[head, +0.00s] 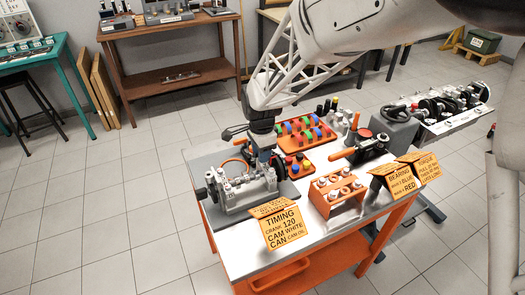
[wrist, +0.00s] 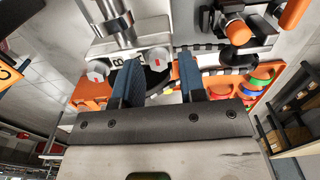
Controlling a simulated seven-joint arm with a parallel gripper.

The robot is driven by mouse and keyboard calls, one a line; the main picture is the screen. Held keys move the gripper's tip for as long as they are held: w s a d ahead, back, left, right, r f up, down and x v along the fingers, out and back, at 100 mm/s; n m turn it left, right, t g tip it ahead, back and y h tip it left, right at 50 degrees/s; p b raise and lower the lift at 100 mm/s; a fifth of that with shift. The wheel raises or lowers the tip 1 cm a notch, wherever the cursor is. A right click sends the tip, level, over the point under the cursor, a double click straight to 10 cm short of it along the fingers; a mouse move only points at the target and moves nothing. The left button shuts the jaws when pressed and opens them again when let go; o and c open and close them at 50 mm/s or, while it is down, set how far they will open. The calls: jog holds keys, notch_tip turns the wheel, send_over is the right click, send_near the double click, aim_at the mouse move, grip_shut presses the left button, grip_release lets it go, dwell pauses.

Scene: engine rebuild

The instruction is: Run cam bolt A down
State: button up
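The grey engine block (head: 243,191) sits on a grey mat at the left of the white-topped bench. My gripper (head: 264,151) points down over its far right side. In the wrist view my gripper (wrist: 160,60) has two blue fingers spread apart, with nothing clearly held. A round pale bolt-like head with a red mark (wrist: 158,59) shows between the fingertips; I cannot tell its depth. Another pale round head (wrist: 97,71) is left of the fingers, near a letter B. No letter A is legible, so I cannot tell which is cam bolt A.
An orange tray of coloured parts (head: 305,135) lies behind the block. An orange rack (head: 337,194) stands to its right. A timing card (head: 282,226) stands at the front edge. An orange-handled tool (head: 341,154) is farther right. In the wrist view an orange-capped part (wrist: 237,30) shows upper right.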

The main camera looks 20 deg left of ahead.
jog(key=shift+o, duration=0.2)
jog(key=shift+f, duration=0.1)
jog(key=shift+r, duration=3.95)
